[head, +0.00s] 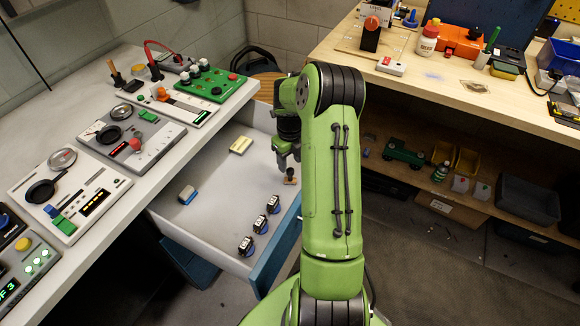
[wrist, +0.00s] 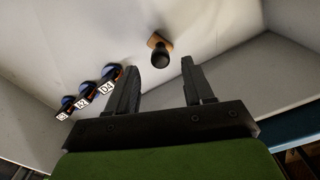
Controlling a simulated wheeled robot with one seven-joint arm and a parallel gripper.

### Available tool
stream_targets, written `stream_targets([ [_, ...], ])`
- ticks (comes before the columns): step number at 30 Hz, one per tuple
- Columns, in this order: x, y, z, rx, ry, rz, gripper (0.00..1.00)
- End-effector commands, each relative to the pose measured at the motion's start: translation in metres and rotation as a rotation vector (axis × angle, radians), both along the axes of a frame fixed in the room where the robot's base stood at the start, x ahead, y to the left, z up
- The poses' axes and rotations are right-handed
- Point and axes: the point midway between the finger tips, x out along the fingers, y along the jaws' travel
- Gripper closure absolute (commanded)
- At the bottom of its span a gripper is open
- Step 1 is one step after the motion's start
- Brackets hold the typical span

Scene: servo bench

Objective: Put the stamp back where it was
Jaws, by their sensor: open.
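A stamp with a wooden base and a round black handle (wrist: 160,57) stands on the floor of the open drawer (head: 212,222). In the head view the stamp (head: 290,177) is small, near the drawer's right side. My gripper (head: 286,160) is over the drawer, close to the stamp. In the wrist view my gripper (wrist: 160,68) is open and empty, with the stamp showing in line with the gap between its fingers. The fingers look apart from the stamp; I cannot tell the exact distance.
Three dark, blue-edged labelled pieces (head: 260,225) stand in a row in the drawer. A yellow block (head: 240,145) and a blue-grey block (head: 187,194) lie further left. Panels crowd the left bench (head: 105,207). A wooden bench (head: 440,85) stands at right.

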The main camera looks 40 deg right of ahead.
Motion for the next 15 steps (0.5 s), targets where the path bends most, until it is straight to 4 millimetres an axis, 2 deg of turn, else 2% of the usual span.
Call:
stream_targets([
  [1, 0.000, -0.001, 0.019, -0.003, -0.004, 0.000, 0.48],
  [3, 0.000, -0.001, 0.037, -0.003, -0.003, -0.001, 0.48],
  [6, 0.000, 0.000, 0.056, -0.002, -0.002, -0.001, 0.48],
  [11, 0.000, 0.002, 0.071, -0.004, -0.002, 0.017, 0.48],
  [14, 0.002, 0.020, 0.096, -0.039, -0.014, 0.195, 0.48],
  [15, 0.002, 0.033, 0.114, -0.064, -0.020, 0.331, 0.48],
])
